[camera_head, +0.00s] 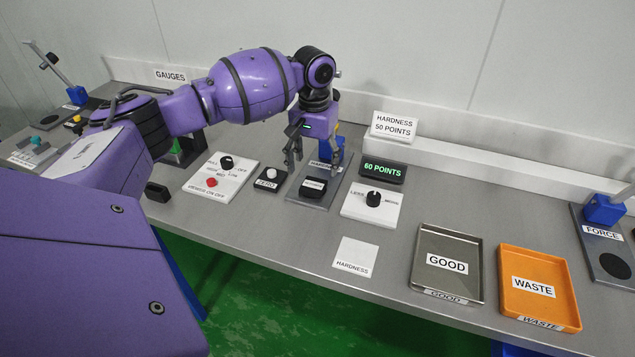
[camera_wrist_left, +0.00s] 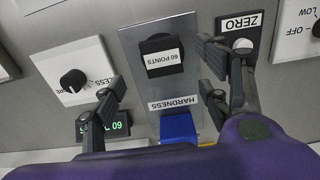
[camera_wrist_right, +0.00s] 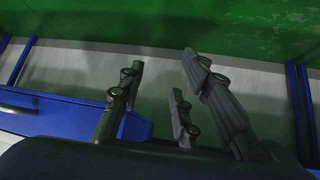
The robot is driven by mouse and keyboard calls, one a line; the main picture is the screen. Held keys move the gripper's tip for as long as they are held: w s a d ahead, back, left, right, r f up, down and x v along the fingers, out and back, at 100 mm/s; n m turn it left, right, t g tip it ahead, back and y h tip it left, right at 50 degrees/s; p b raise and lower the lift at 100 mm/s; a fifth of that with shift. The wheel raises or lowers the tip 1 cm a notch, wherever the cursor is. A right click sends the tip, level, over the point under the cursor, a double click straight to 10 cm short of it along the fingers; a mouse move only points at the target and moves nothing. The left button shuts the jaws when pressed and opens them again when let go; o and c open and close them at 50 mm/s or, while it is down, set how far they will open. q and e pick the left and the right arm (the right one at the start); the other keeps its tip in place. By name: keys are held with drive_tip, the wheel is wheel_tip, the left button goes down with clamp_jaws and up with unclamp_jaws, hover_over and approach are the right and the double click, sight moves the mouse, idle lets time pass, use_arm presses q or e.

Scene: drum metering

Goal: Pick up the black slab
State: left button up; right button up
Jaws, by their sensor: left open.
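The black slab (camera_head: 314,187) lies on the grey hardness plate (camera_head: 322,201). In the left wrist view the slab (camera_wrist_left: 159,43) carries a white label that seems to read 60 POINTS. My left gripper (camera_head: 313,162) is open above the plate, just behind and over the slab. In the left wrist view its fingers (camera_wrist_left: 160,85) are spread wide, one to each side of the plate, with nothing between them. My right gripper (camera_wrist_right: 160,72) shows only in its own wrist view, open and empty, over the green floor and blue table frame.
A display (camera_head: 382,172) reads 60 POINTS, beside a knob panel (camera_head: 352,207). A ZERO button (camera_head: 270,178) and switch panel (camera_head: 203,187) stand left of the plate. A GOOD tray (camera_head: 421,282), an orange WASTE tray (camera_head: 507,300) and a HARDNESS card (camera_head: 357,251) are to the right.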

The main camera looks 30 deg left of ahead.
sight(313, 186)
use_arm(q)
drive_tip(key=shift+s+f, duration=0.25)
drive_tip(key=shift+f, duration=0.85)
wheel_tip(313, 186, down, 4)
drive_tip(key=shift+a+r, duration=0.1)
drive_tip(key=shift+r, duration=0.15)
drive_tip(key=shift+f, duration=0.15)
drive_tip(key=c, duration=1.4)
drive_tip(key=shift+o, duration=0.2)
